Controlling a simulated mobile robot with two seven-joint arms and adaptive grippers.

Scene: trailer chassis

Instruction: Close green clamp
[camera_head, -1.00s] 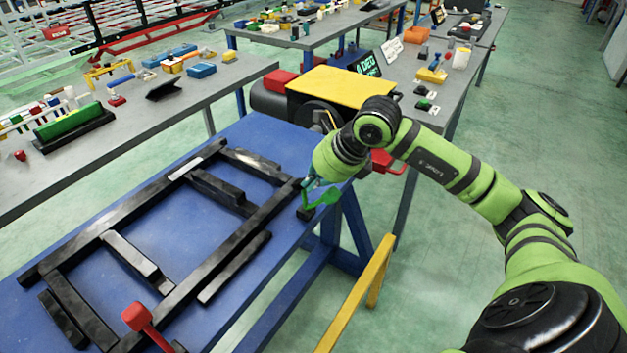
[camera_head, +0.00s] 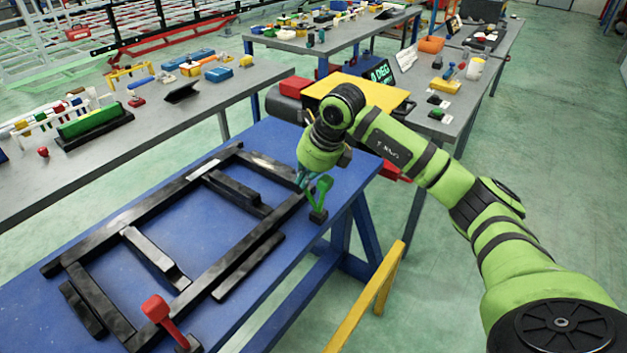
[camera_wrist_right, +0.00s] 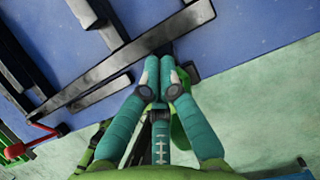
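The green clamp (camera_head: 321,189) sits on a black base at the right edge of the blue table (camera_head: 215,235), by the corner of the black chassis frame (camera_head: 225,262). Its green handle stands up, tilted slightly. My right gripper (camera_head: 303,180) is just left of the handle, very close to it; contact cannot be told. In the right wrist view its teal fingers (camera_wrist_right: 159,66) are together with nothing visible between them. Part of the green handle (camera_wrist_right: 179,135) shows behind and right of the fingers there. My left gripper is not in view.
A red clamp (camera_head: 156,309) stands at the near frame corner; it also shows in the right wrist view (camera_wrist_right: 15,151). A yellow bar (camera_head: 372,295) slants beside the table. Grey benches (camera_head: 170,125) with parts stand behind. Green floor right of the table is open.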

